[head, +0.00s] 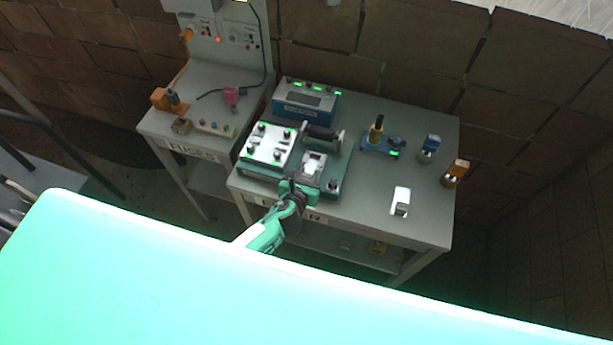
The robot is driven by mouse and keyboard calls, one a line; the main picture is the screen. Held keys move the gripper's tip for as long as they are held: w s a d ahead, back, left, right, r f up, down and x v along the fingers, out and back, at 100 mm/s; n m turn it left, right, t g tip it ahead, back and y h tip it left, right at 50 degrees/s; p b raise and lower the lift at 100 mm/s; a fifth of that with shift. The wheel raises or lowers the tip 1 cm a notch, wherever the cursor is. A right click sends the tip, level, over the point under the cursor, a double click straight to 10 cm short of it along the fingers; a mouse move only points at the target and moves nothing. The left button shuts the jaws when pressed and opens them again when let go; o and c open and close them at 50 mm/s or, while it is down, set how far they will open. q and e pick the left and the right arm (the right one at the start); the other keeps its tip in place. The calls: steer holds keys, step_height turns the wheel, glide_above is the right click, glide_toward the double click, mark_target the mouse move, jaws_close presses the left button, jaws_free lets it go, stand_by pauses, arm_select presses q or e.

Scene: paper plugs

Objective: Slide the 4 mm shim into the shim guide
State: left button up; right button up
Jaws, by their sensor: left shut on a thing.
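My left gripper (303,186) reaches in over the near edge of the grey bench, at the front of the dark green fixture base. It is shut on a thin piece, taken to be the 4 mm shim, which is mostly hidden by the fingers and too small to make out. Just beyond the fingertips, a small block with a pale face (314,164) stands on the fixture; it looks like the shim guide. I cannot tell whether the shim touches it or is inside it. My right gripper is not in view.
A white plate with dark knobs (268,146) and a dark roller (323,138) sit on the fixture. Behind is a blue meter box (305,102). To the right are a blue-based holder (380,144), small blocks and a white card (401,195).

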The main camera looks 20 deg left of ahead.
arm_select(q)
steer(key=shift+w, duration=0.65)
steer(key=o, duration=1.1)
steer(key=shift+s, duration=0.1)
steer(key=shift+s, duration=0.1)
steer(key=shift+o, duration=0.2)
steer(key=shift+s+r, duration=0.15)
steer(key=shift+s, duration=0.2)
steer(key=b+v, duration=0.3)
steer(key=v, duration=0.9)
steer(key=shift+s+r, duration=0.2)
steer(key=shift+s, duration=0.2)
